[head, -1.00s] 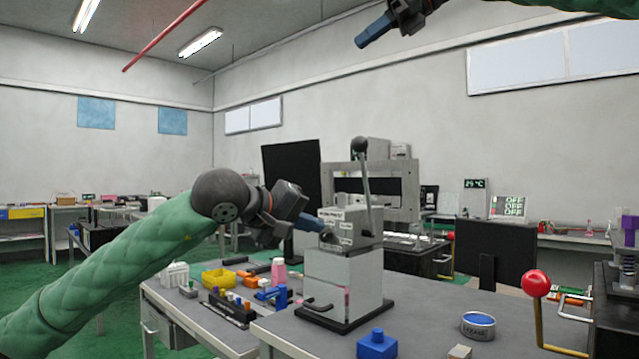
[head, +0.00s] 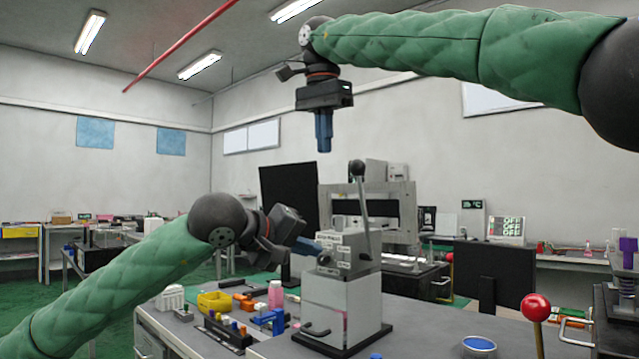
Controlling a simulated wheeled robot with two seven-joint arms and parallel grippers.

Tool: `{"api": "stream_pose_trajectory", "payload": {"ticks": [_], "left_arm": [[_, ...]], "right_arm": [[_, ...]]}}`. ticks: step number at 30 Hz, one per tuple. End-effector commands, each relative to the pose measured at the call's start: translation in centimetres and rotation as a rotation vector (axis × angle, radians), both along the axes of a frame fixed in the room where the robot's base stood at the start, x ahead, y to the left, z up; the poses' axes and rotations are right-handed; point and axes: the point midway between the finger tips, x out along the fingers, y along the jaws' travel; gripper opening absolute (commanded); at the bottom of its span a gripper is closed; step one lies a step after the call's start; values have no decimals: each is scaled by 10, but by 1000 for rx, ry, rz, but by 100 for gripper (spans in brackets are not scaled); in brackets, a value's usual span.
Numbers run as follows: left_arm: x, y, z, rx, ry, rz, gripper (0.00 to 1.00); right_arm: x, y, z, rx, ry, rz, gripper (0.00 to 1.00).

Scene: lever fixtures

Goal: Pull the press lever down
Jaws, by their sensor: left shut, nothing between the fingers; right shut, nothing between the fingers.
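The press (head: 342,300) is a grey and white boxy machine on a dark base plate on the workbench. Its press lever (head: 364,212) is a thin grey rod that stands nearly upright, with a black ball knob (head: 356,168) on top. My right gripper (head: 324,150) has blue fingers, is shut and empty, and points down. In the picture it is above and a little left of the knob, apart from it. My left gripper (head: 318,249) is shut and empty at the upper left of the press; I cannot tell whether it touches the press.
Another lever with a red ball (head: 536,307) stands at the right front. A blue-topped tin (head: 479,344) lies on the bench. A yellow bin (head: 215,302), a pink bottle (head: 275,293) and small blocks crowd the bench left of the press.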

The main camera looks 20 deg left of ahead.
Motion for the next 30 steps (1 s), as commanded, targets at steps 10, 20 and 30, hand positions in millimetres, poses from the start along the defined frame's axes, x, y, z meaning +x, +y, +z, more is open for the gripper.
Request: {"api": "stream_pose_trajectory", "payload": {"ticks": [10, 20, 30], "left_arm": [[0, 0, 0, 0, 0, 0, 0], [0, 0, 0, 0, 0, 0, 0], [0, 0, 0, 0, 0, 0, 0]], "right_arm": [[6, 0, -51, -2, 1, 1, 0], [8, 5, -105, -1, -1, 1, 0], [0, 14, -130, 1, 0, -1, 0]]}}
